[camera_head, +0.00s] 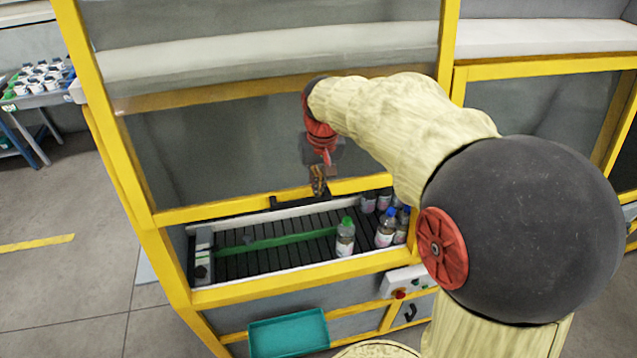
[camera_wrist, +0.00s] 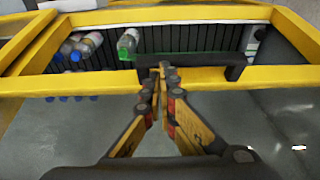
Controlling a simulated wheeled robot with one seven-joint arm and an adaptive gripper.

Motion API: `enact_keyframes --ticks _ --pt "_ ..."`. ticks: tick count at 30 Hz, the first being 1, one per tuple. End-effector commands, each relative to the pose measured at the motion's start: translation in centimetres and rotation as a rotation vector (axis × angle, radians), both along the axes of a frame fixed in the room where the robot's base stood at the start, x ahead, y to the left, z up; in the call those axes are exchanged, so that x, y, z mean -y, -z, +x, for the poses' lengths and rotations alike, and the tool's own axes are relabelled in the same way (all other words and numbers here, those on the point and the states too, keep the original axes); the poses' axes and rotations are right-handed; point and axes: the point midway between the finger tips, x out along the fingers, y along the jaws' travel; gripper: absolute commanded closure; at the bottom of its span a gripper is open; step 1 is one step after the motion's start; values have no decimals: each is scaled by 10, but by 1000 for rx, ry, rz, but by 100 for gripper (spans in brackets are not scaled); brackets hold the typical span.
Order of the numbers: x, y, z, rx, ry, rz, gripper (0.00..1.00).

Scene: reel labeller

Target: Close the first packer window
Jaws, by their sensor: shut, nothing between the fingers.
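The packer window (camera_head: 230,150) is a glass pane in a yellow frame. Its yellow bottom bar (camera_head: 225,207) stands above the lower frame, leaving an open gap with the conveyor showing. A black handle (camera_head: 290,201) runs along this bar; in the wrist view the handle (camera_wrist: 235,66) lies across the bar (camera_wrist: 260,78). My gripper (camera_head: 318,192) points down at the bar in front of the pane. In the wrist view my gripper (camera_wrist: 166,72) is shut and empty, its fingertips at the handle's left part. Whether they touch it cannot be told.
Inside the gap, bottles (camera_head: 345,238) stand on the dark conveyor (camera_head: 265,255) beside a green rail. Below are a teal tray (camera_head: 288,333) and a control box with a red button (camera_head: 400,294). A table with cups (camera_head: 40,98) stands far left. Floor at left is clear.

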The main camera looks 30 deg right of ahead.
Motion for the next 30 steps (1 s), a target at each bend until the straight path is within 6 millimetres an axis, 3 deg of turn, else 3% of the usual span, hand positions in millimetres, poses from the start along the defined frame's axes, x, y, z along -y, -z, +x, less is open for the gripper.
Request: enact_keyframes --ticks 6,11,17,30 --pt "0 4 -1 0 0 0 100" --pt "-2 23 -5 -2 0 1 100" --pt "-6 72 -17 -6 0 2 100" --pt "-18 209 -50 -7 0 2 100"
